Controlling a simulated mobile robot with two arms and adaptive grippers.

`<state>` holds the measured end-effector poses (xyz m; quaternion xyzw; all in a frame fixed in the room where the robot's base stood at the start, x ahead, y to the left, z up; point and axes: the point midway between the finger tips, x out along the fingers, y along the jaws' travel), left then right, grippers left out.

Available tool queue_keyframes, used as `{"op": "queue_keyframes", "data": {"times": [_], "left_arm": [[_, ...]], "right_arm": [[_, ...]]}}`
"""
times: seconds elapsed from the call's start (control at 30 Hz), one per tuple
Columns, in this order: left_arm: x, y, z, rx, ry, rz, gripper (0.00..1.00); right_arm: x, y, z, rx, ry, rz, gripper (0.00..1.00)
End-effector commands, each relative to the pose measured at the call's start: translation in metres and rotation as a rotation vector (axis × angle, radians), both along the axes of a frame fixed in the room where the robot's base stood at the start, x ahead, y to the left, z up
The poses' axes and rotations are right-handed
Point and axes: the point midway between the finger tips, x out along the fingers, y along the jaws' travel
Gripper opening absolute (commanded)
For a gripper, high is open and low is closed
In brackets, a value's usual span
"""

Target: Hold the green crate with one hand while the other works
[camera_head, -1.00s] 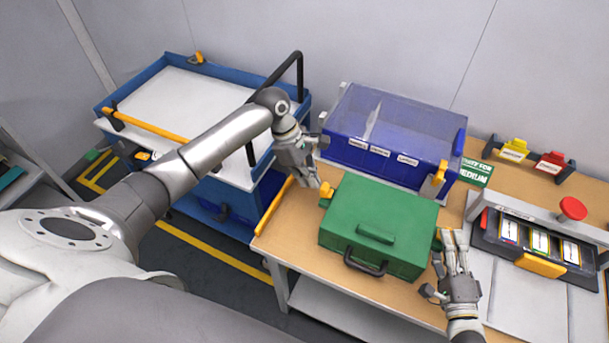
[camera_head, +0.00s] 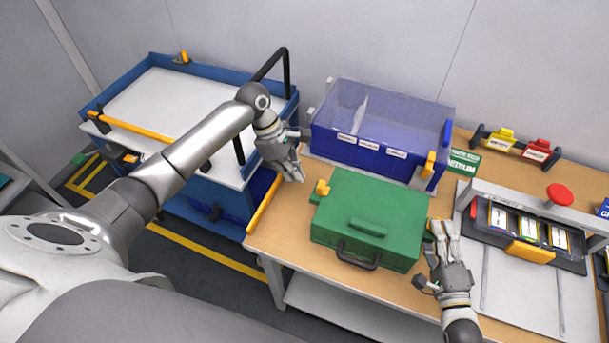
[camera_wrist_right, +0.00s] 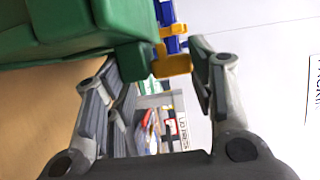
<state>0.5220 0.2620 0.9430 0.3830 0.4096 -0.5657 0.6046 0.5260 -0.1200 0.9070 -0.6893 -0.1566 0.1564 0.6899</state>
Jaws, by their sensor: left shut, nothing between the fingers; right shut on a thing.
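The green crate (camera_head: 385,210) stands closed on the wooden bench, with a black handle on its front and a green grip on its lid. It also shows in the right wrist view (camera_wrist_right: 75,25). A yellow tab (camera_head: 322,187) sits on its left side. My left gripper (camera_head: 294,174) is shut and empty, just behind and left of that tab, apart from the crate. My right gripper (camera_head: 438,229) is at the crate's right side, shut on its yellow side tab (camera_wrist_right: 172,63), which shows between the fingers in the wrist view.
A blue bin with a clear lid (camera_head: 385,112) stands behind the crate. A blue cart (camera_head: 170,115) with a white top is at the left. A fixture (camera_head: 525,228) with a red button (camera_head: 560,194) is at the right. Yellow and red clamps (camera_head: 515,146) stand at the back right.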

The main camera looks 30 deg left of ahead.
Motion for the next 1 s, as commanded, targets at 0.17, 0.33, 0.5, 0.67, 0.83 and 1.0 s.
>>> {"op": "queue_keyframes", "data": {"times": [0.17, 0.33, 0.5, 0.67, 0.83, 1.0], "left_arm": [[0.000, 0.019, 0.039, 0.002, -0.005, 0.000, 0.00], [-0.002, 0.031, 0.070, 0.003, -0.003, 0.001, 0.00], [-0.002, 0.037, 0.088, 0.001, -0.001, -0.001, 0.00], [-0.003, 0.039, 0.093, 0.002, 0.000, 0.000, 0.00], [-0.003, 0.039, 0.093, 0.001, 0.000, 0.000, 0.00], [-0.003, 0.039, 0.093, 0.001, 0.000, 0.000, 0.00]], "right_arm": [[0.000, 0.000, -0.001, 0.002, 0.002, 0.000, 0.11], [0.000, 0.000, -0.001, 0.002, 0.002, 0.000, 0.12], [0.000, 0.000, -0.001, 0.002, 0.002, -0.001, 0.12], [0.000, 0.000, -0.001, 0.002, 0.002, -0.001, 0.12], [0.000, 0.000, 0.000, 0.002, 0.002, -0.001, 0.12], [0.000, -0.001, 0.000, 0.002, 0.002, -0.001, 0.52]]}}
